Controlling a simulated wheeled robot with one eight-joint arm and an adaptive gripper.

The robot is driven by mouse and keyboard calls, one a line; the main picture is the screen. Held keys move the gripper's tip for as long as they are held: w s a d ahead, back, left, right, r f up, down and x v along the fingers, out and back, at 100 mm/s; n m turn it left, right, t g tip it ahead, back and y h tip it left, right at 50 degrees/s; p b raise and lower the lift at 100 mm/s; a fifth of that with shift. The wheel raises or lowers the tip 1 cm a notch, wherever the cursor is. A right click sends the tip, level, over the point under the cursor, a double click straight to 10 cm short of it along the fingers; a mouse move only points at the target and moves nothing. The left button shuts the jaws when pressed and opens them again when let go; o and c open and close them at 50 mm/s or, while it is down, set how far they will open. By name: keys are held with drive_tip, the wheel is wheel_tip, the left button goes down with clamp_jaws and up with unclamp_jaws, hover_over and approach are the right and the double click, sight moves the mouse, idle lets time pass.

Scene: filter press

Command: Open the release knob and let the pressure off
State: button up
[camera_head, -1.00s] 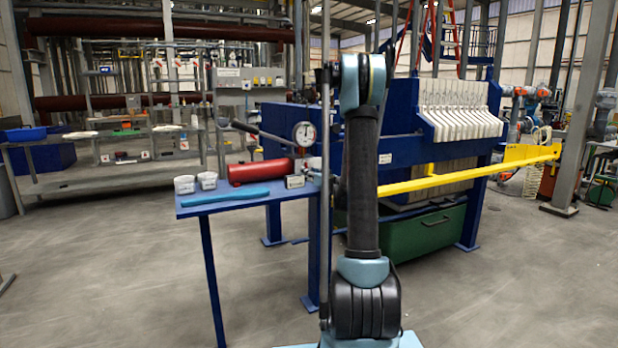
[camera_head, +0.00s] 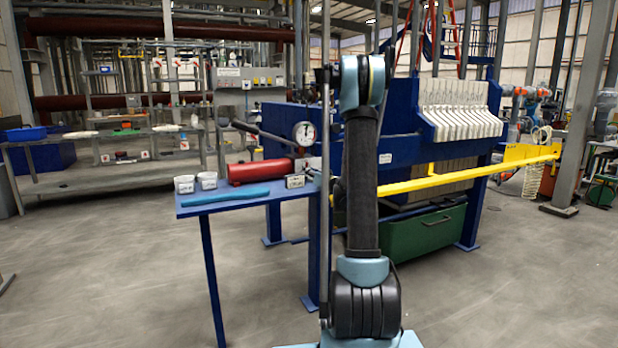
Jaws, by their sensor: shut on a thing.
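The red hand pump (camera_head: 262,171) lies on the blue side table (camera_head: 222,206), with its dark lever (camera_head: 258,133) slanting above it. A round pressure gauge (camera_head: 304,133) stands at the pump's right end; its needle is too small to read surely. My gripper (camera_head: 308,166) shows only as a small grey part at the pump's right end, below the gauge, partly behind my upright arm. It is shut at the place of the release knob. The knob itself and the fingertips cannot be made out.
The blue filter press (camera_head: 400,132) stands behind my arm, with a yellow rail (camera_head: 465,171) reaching right. The floor in front is clear.

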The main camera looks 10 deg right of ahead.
drive_tip(key=o, duration=0.8)
drive_tip(key=v, duration=1.2)
drive_tip(key=shift+f, duration=0.1)
drive_tip(key=shift+d, duration=0.1)
